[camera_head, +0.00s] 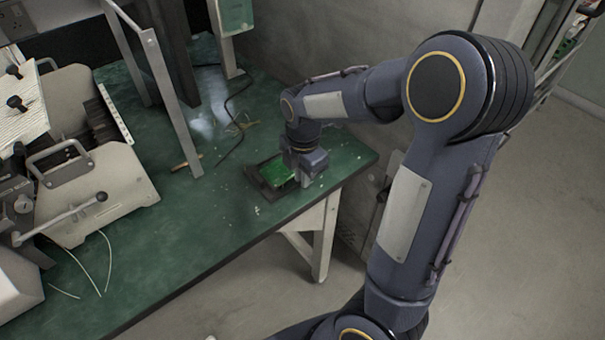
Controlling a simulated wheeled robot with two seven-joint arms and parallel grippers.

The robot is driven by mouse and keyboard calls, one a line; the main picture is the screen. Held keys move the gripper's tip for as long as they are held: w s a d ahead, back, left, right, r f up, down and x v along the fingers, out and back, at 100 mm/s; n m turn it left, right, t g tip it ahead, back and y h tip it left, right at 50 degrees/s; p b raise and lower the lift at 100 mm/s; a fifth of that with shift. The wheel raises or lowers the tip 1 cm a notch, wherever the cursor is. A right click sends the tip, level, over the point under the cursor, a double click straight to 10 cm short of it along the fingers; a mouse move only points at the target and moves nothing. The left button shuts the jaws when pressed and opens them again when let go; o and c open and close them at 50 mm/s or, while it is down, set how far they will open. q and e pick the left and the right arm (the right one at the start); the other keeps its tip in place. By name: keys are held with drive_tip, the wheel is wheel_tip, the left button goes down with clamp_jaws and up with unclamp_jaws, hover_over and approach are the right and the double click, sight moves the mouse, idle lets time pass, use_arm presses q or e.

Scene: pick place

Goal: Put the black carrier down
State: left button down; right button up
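The black carrier (257,184) is a flat dark tray with a bright green board (275,171) in it. It is at the right end of the green table, near the front edge, and looks level and on or very close to the tabletop. My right gripper (304,178) points down at the carrier's right side. Its fingertips overlap the carrier's right edge, and they are too small and partly hidden to tell whether they are closed on it. My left gripper is not in view.
The green table (205,240) has free room left of and in front of the carrier. A grey machine with levers (95,190) fills the left side.

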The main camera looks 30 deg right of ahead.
drive_tip(key=o, duration=0.3)
drive_tip(key=shift+r, duration=0.1)
drive_tip(key=shift+r, duration=0.2)
wheel_tip(320, 180, up, 11)
drive_tip(key=p, duration=0.3)
drive_tip(key=s+a+m+t+y, duration=0.2)
drive_tip(key=s+a+m, duration=0.2)
drive_tip(key=s+m, duration=0.4)
drive_tip(key=s+a+f+m+t+y, duration=0.1)
drive_tip(key=s+a+m+t, duration=0.2)
drive_tip(key=s+m, duration=0.6)
drive_tip(key=a+m, duration=0.2)
drive_tip(key=m, duration=0.1)
drive_tip(key=shift+f+m+y, duration=0.2)
drive_tip(key=shift+m+y, duration=0.2)
drive_tip(key=shift+a, duration=0.1)
